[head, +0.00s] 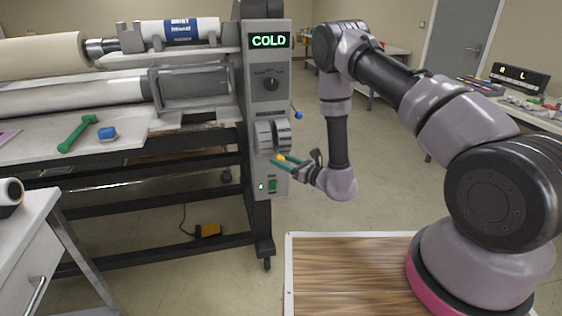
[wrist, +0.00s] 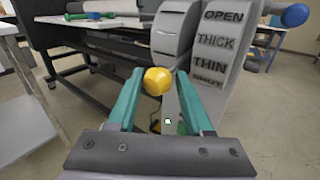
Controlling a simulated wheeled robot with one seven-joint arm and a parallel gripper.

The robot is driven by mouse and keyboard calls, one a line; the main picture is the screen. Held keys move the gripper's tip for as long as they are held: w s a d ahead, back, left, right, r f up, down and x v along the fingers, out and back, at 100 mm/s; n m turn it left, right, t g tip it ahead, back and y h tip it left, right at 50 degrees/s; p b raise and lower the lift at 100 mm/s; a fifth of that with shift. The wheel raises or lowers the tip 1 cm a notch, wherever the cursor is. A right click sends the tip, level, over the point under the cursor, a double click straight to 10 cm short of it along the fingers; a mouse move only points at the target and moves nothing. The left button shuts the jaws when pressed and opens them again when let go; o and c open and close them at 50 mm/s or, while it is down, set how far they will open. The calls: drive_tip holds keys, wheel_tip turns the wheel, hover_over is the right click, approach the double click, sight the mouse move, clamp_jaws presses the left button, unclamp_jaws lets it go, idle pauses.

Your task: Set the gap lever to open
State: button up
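The gap lever's yellow knob (head: 281,157) sticks out low at the front of the grey laminator end panel (head: 270,105). In the wrist view the yellow knob (wrist: 157,80) sits between my teal fingertips, beside the lower end of a label strip (wrist: 215,45) reading OPEN at the top, then THICK, THIN and a lowest word I cannot read clearly. My gripper (head: 277,160) is at the knob, and in the wrist view its fingers (wrist: 159,78) are apart on either side of it. A small gap shows on the right; contact on the left is unclear. The lever's shaft is hidden.
A display (head: 270,40) reads COLD above a black dial (head: 271,84). A blue-ended handle (head: 298,115) sticks out at the panel's right. A green tool (head: 78,134) and a blue block (head: 107,134) lie on the feed table. Open floor lies right of the machine.

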drive_tip(key=shift+s+a, duration=0.1)
clamp_jaws()
